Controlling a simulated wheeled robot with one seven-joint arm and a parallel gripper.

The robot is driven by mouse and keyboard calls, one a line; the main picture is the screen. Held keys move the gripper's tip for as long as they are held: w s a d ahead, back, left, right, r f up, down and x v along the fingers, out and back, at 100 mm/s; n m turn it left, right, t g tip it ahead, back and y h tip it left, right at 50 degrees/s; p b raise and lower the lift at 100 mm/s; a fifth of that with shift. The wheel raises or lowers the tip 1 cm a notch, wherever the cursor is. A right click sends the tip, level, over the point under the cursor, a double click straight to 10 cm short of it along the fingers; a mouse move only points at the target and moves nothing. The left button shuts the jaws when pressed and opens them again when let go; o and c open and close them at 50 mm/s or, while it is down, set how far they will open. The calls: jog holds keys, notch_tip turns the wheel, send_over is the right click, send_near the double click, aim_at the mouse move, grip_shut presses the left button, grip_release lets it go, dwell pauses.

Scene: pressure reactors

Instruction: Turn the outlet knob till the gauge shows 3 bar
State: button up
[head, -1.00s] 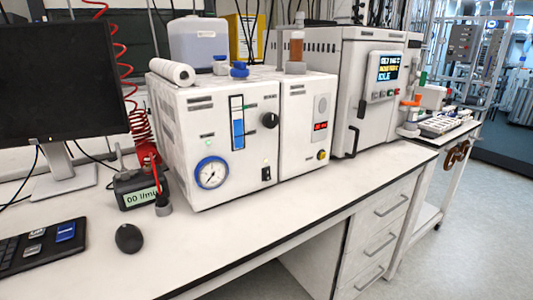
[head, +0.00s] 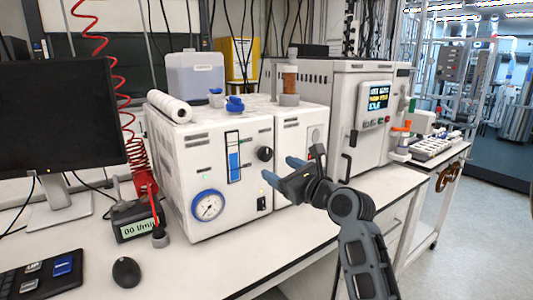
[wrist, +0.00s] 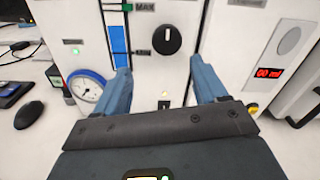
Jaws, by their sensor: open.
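The black outlet knob (head: 265,154) is on the front of a white box unit (head: 205,165), right of a blue level tube. In the wrist view the knob (wrist: 167,39) has a white mark standing about upright. It lies ahead of and between my fingertips, apart from them. The round gauge (head: 208,205) has a blue rim and sits low on the left of the same front; it also shows in the wrist view (wrist: 86,89). Its reading is too small to tell. My gripper (head: 279,171) is open and empty, in front of the panel.
A display unit with a red readout (wrist: 268,73) adjoins on the right. A black switch (head: 262,203) sits below the knob. A monitor (head: 62,115), flow meter (head: 133,221) and mouse (head: 127,272) are at left. The bench front (head: 195,275) is clear.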

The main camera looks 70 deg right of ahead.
aim_at(267, 155)
jog(key=shift+m, duration=0.4)
jog(key=x, duration=0.5)
jog(key=d+r+x, duration=0.1)
jog(key=x, duration=0.2)
jog(key=shift+s+r+p, duration=0.15)
jog(key=shift+p, duration=0.2)
jog(key=c, duration=1.1)
